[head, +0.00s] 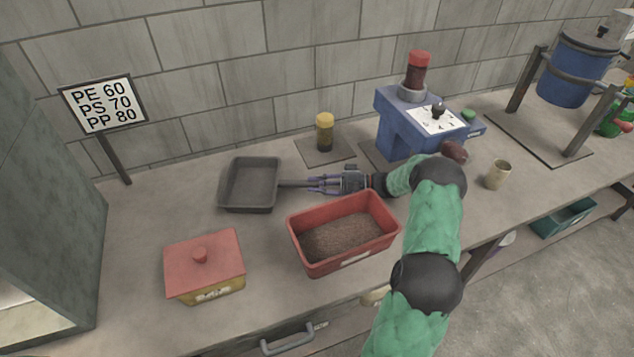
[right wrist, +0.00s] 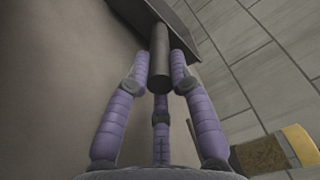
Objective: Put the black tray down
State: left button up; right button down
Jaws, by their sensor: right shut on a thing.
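The black tray (head: 249,186) is a dark, shallow, empty pan with a handle on its right side. In the head view it is at the back left of the bench; I cannot tell whether it touches the surface. My right gripper (head: 318,184) is shut on its handle. The right wrist view shows the purple fingers around the dark round handle (right wrist: 159,60), with part of the tray at the top. My left gripper is not in view.
A red bin (head: 345,236) of brown granules stands just in front of my right gripper. A yellow box with a red lid (head: 205,265) is front left. A yellow-capped jar (head: 324,131) and a blue machine (head: 393,125) stand behind. A sign (head: 103,103) is back left.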

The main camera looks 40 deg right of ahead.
jog(key=c, duration=1.1)
grip_release()
jog(key=shift+a+f, duration=0.1)
jog(key=shift+f, duration=0.05)
jog(key=shift+r+b, duration=0.4)
jog(key=shift+r, duration=0.2)
jog(key=p+v, duration=0.2)
jog(key=v, duration=0.4)
jog(key=shift+r+p, duration=0.1)
jog(key=shift+p, duration=0.2)
jog(key=shift+v, duration=0.85)
